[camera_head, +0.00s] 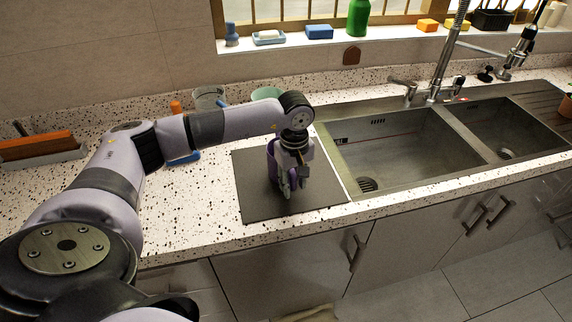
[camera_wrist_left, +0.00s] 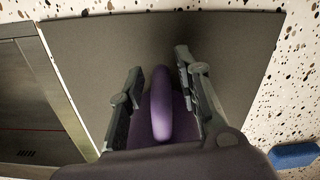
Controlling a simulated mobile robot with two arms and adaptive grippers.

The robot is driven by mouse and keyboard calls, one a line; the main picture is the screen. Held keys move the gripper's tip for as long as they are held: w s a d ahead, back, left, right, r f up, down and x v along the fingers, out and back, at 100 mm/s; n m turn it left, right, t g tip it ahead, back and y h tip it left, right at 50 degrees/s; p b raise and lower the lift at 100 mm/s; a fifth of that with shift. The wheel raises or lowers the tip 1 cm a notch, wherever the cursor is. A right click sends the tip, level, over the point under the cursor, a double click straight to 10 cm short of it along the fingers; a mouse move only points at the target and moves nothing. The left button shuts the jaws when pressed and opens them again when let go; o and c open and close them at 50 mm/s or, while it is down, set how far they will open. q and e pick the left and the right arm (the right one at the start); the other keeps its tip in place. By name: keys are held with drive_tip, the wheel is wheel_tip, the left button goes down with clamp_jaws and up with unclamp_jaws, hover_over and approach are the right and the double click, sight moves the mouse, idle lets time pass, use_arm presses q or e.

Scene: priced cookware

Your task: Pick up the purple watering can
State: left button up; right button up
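The purple watering can (camera_head: 271,163) stands on the dark grey mat (camera_head: 325,195) on the counter, mostly hidden behind my left gripper in the head view. My left gripper (camera_head: 290,190) points down over it. In the left wrist view, a rounded purple part of the can (camera_wrist_left: 162,105) lies between the two fingers of my left gripper (camera_wrist_left: 159,65). The fingers are apart, with a gap visible on each side of the purple part. The rest of the can is hidden below the gripper body. My right gripper is not in view.
A steel double sink (camera_head: 390,145) with a tall tap (camera_head: 450,45) is right of the mat. Bowls (camera_head: 209,97) stand behind my left arm. A rack with an orange board (camera_head: 38,145) is at the left. A green bottle (camera_head: 358,18) and sponges line the windowsill.

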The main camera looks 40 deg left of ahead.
use_arm(q)
clamp_jaws()
drive_tip(key=shift+r, duration=0.15)
idle(0.6)
